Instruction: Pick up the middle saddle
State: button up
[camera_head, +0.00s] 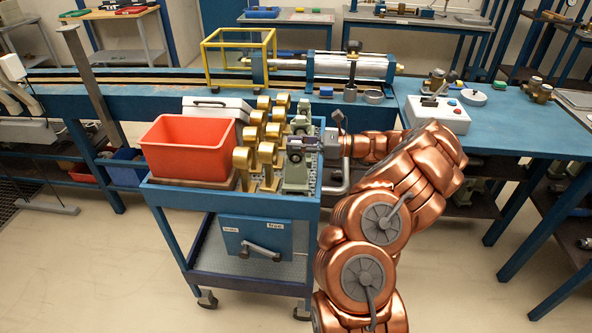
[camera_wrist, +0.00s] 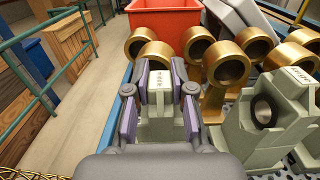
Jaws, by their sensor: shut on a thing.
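Grey-green saddles stand at the right end of the blue cart's top. My gripper (camera_wrist: 158,108) is shut on one saddle (camera_wrist: 166,128), with purple-padded fingers on both sides of it. In the head view this saddle (camera_head: 295,175) is the one nearest the front, and my gripper (camera_head: 305,146) reaches it from the right. A second saddle (camera_wrist: 268,115), with a round bore, stands just right of it in the wrist view and behind it in the head view (camera_head: 300,124). Part of another grey-green piece (camera_wrist: 310,150) shows at the wrist view's right edge. Whether the held saddle touches the cart is unclear.
The blue bench (camera_head: 520,126) with a white control box (camera_head: 436,114) lies right. Open floor (camera_head: 110,270) is left of the cart.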

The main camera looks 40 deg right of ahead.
grip_shut()
jog(key=shift+r, duration=0.15)
dwell(0.4)
